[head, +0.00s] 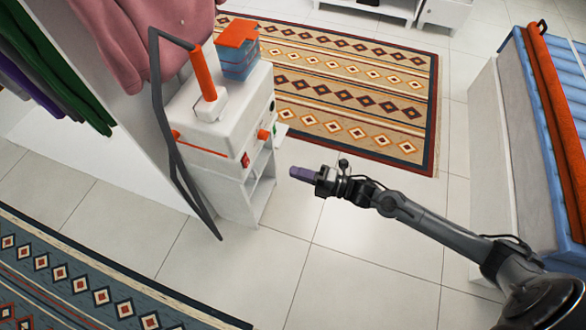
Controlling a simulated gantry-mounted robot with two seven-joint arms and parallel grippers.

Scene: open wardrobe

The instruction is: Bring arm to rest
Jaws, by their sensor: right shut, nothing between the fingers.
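My right arm comes in from the lower right and reaches toward the middle of the head view. My right gripper (301,174) is at its end, with purple-grey fingers pointing left. It is shut with nothing between the fingers. It hangs in front of the tiled floor, to the right of a white cabinet, and looks apart from it. My left gripper and left arm are not in view.
The white cabinet (238,200) carries an orange-handled device (203,75) and a blue box with an orange top (238,45). A dark bent frame (158,110) stands beside it. Hanging clothes (60,70) are at left. A blue-slatted bench (545,110) is at right. Patterned rugs lie on the tiles.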

